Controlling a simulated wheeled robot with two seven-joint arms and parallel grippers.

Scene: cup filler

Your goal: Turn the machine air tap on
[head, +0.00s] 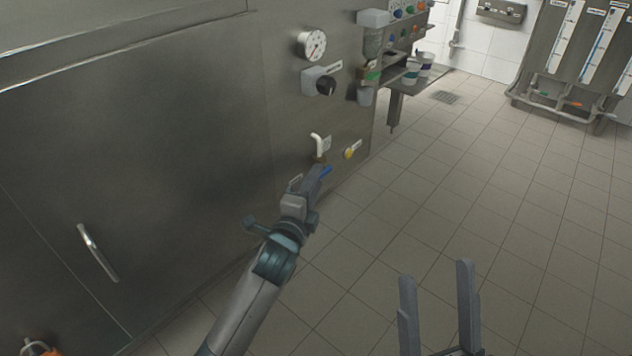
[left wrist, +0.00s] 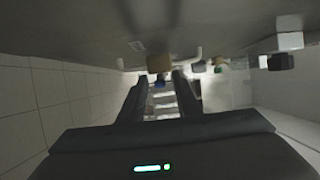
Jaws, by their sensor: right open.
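Contact cannot be told. My right gripper (head: 436,272) is open and empty over the floor.
A gauge (head: 313,44) and a black knob (head: 326,85) sit higher on the panel. A shelf (head: 418,79) with cups juts out behind. A door handle (head: 97,253) is at the left. The tiled floor (head: 500,230) at right is clear.

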